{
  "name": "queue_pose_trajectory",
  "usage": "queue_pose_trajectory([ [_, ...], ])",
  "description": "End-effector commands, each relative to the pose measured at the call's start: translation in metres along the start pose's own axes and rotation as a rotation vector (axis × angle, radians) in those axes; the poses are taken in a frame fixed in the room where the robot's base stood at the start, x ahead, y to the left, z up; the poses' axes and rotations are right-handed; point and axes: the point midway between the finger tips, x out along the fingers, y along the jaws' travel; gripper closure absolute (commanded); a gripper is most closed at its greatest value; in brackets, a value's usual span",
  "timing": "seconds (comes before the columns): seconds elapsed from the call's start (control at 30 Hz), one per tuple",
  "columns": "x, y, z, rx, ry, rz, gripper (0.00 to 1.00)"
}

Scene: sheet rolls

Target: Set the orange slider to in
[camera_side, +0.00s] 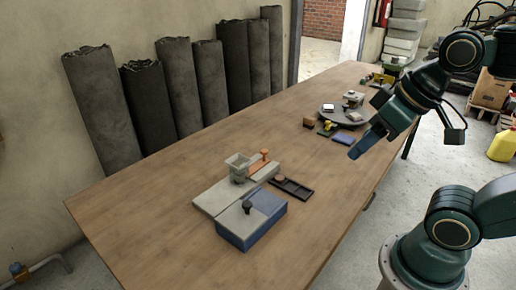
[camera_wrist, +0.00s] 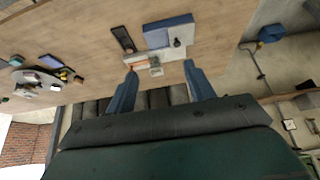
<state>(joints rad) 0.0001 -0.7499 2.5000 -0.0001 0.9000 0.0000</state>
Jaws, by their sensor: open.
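The orange slider (camera_side: 264,155) is an upright knob on an orange strip, beside a pale grey open cup (camera_side: 238,168) on a grey block (camera_side: 215,197). The orange part shows small in the wrist view (camera_wrist: 140,66), just inside my left finger in the picture but far below. My gripper (camera_side: 364,146) is in the air over the right edge of the table, well apart from the slider. In the wrist view its two blue fingers (camera_wrist: 158,71) are spread with nothing between them. I cannot tell how far along its track the slider stands.
A blue box (camera_side: 240,232) with a black knob stands in front of the grey block. A round grey turntable (camera_side: 343,112) with small items is farther back. Dark rolls (camera_side: 135,100) lean on the wall. The table's front is clear.

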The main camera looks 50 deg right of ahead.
Motion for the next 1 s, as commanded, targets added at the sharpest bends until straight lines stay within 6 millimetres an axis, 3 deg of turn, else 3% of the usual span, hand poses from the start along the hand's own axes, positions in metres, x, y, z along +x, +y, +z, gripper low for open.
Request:
queue_pose_trajectory([
  [0.37,0.0,0.0,-0.002,-0.003,-0.001,0.0,0.52],
  [0.53,0.0,0.0,-0.015,-0.023,-0.011,-0.003,0.52],
  [0.67,0.001,0.001,-0.035,-0.055,-0.025,-0.008,0.52],
  [1.0,0.019,0.014,-0.106,-0.176,-0.071,-0.04,0.52],
])
